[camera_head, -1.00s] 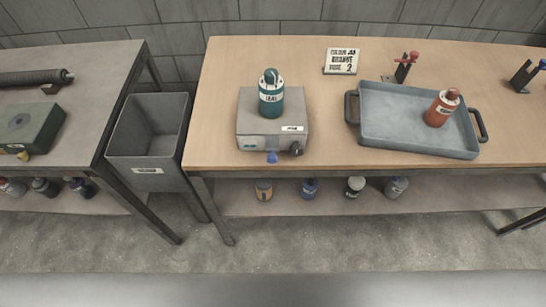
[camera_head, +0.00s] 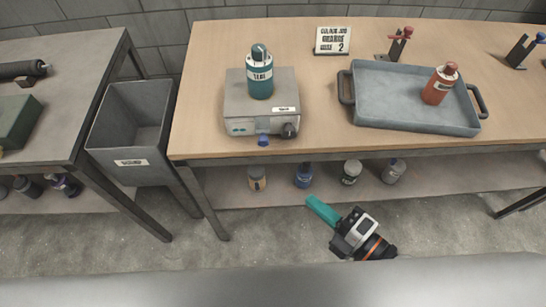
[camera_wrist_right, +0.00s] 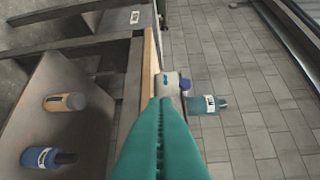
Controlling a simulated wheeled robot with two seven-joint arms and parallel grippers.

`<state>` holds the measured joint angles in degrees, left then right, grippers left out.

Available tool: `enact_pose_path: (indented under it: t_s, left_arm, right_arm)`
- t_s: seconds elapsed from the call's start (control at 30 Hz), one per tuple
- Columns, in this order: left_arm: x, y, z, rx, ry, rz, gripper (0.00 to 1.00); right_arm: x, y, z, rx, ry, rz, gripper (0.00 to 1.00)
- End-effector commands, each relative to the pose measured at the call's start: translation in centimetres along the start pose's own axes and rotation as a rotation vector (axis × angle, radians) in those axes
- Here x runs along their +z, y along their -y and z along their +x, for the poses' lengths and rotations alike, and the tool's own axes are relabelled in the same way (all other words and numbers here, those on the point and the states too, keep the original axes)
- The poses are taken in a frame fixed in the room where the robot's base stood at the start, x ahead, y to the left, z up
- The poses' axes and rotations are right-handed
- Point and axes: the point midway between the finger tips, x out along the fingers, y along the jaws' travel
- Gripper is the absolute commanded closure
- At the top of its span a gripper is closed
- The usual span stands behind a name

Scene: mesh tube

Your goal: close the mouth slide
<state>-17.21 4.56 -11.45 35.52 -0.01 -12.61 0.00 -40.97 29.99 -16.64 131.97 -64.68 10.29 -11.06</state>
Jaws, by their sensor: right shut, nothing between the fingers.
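A grey box-shaped device (camera_head: 238,102) stands near the front edge of the wooden table, with a labelled teal bottle (camera_head: 260,75) upright on top. A small blue tab (camera_head: 263,140) and a dark knob (camera_head: 289,130) are on its front. I cannot tell which part is the mouth slide. My right gripper (camera_head: 312,203), with teal fingers, is in front of the table and apart from the device. In the right wrist view its fingers (camera_wrist_right: 165,102) are together and empty, pointing towards the small-looking grey device (camera_wrist_right: 171,82). My left gripper is not in view.
A grey tray (camera_head: 400,117) with a red bottle (camera_head: 440,84) stands on the table's right. A sign (camera_head: 332,41) stands behind. Several bottles, one blue (camera_head: 303,175), stand on the lower shelf. A grey bin (camera_head: 118,165) is at left. Floor in front is clear.

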Motion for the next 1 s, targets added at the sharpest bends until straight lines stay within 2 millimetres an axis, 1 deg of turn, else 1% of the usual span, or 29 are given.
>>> enact_pose_path:
  t_s: [0.03,0.1,0.23,0.37,0.47,0.6,0.8,0.9,1.0]
  left_arm:
    - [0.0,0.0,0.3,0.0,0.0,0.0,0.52]
    - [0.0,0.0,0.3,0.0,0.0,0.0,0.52]
    - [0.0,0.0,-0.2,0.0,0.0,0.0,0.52]
    - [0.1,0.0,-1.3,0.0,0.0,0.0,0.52]
    - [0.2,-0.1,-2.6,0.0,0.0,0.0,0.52]
    - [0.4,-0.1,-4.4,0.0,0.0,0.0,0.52]
    - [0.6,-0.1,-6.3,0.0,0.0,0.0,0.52]
    - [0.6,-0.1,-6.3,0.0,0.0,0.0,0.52]
    - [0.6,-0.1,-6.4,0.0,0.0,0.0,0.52]
  right_arm:
    - [1.0,1.4,-0.2,-0.025,0.031,-0.039,1.0]
    - [1.9,2.8,-0.3,-0.047,0.056,-0.073,1.0]
    - [2.4,3.8,0.0,-0.061,0.069,-0.094,1.0]
    - [2.4,4.2,1.3,-0.061,0.067,-0.094,1.0]
    - [2.5,4.5,2.9,-0.062,0.066,-0.093,1.0]
    - [2.7,4.8,5.9,-0.063,0.065,-0.093,1.0]
    - [3.0,4.8,10.0,-0.062,0.066,-0.092,1.0]
    - [1.7,4.6,11.1,-0.06,0.064,-0.095,1.0]
    - [0.9,4.5,11.9,-0.06,0.064,-0.092,1.0]
